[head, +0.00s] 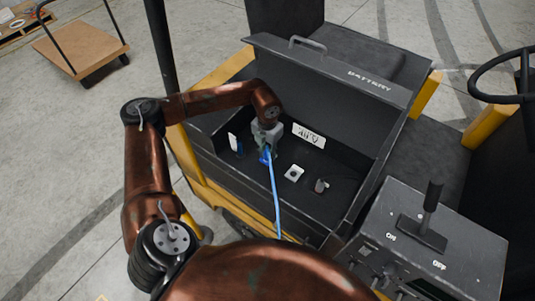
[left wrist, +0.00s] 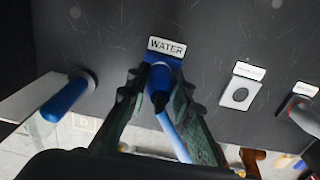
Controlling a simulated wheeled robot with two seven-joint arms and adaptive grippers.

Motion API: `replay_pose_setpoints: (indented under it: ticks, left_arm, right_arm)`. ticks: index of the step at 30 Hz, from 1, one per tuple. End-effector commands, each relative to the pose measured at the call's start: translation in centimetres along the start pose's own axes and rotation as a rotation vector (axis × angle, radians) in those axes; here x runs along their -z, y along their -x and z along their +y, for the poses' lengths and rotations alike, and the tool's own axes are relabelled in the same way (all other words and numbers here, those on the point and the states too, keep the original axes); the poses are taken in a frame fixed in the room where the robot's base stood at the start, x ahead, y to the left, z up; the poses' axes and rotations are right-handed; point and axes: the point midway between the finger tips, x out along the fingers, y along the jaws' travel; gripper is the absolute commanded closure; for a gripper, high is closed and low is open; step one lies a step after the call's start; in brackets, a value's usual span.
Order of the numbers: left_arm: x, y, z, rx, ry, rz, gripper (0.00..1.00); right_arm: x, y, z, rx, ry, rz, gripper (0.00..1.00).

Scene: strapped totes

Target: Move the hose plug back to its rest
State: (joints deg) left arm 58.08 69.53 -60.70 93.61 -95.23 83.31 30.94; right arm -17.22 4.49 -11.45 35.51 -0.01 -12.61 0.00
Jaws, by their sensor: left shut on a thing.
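The hose plug (left wrist: 160,80) is blue, with a light blue hose (left wrist: 176,138) running from it; the hose also shows in the head view (head: 275,195). My left gripper (head: 265,152) reaches into the open battery compartment and is shut on the plug. In the left wrist view its two fingers stand on either side of the plug. The plug's front end is at the blue fitting just below the WATER label (left wrist: 167,46); I cannot tell how deep it sits. My right gripper is out of view.
Left of the plug is a blue cylinder (left wrist: 68,98) beside a white plate (left wrist: 32,98). To the right are a white plate with a round grey spot (left wrist: 240,94) and a dark connector (head: 321,186). The raised BATTERY lid (head: 345,90) stands behind; a control box (head: 440,240) is front right.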

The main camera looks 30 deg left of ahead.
Motion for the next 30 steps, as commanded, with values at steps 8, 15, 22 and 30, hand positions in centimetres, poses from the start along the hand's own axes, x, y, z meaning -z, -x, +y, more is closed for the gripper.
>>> replay_pose_setpoints:
  ticks: [8,15,22,30]
  left_arm:
    - [0.0,1.1,0.0,0.0,0.0,-0.001,1.0]
    - [-0.1,2.0,0.0,0.0,0.0,-0.002,1.0]
    - [0.0,2.9,0.0,0.001,0.0,-0.002,1.0]
    - [0.0,3.9,0.0,0.0,0.0,-0.001,1.0]
  right_arm:
    - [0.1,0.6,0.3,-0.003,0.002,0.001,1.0]
    - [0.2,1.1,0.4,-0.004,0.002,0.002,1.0]
    - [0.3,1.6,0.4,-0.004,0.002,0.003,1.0]
    - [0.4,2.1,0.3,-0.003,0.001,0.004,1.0]
